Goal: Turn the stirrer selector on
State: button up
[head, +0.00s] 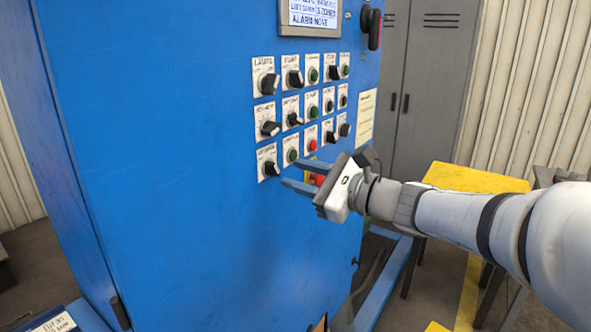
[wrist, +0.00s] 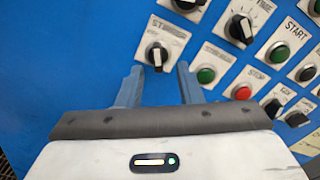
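The stirrer selector is a black rotary knob on a white plate labelled STIRRER (wrist: 157,54). In the head view it is the lowest knob of the left column (head: 270,168) on the blue cabinet front. Its pale pointer mark is small, and I cannot tell which setting it marks. My gripper (wrist: 160,68) is open and empty, its two blue-grey fingers spread just below the knob in the wrist view. In the head view my gripper (head: 290,173) has its fingertips pointing at the panel, just right of the knob. Contact with it is not visible.
A green button (wrist: 206,75) and a red stop button (wrist: 242,92) sit right of the selector. More knobs and buttons fill the blue cabinet (head: 170,140) above and beside. A red button (head: 318,180) is partly hidden behind my fingers. A yellow-topped table (head: 470,178) stands to the right.

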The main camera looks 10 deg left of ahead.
aim_at(278, 169)
jog(key=shift+p+x, duration=0.3)
jog(key=shift+x, duration=2.1)
jog(key=shift+c, duration=0.2)
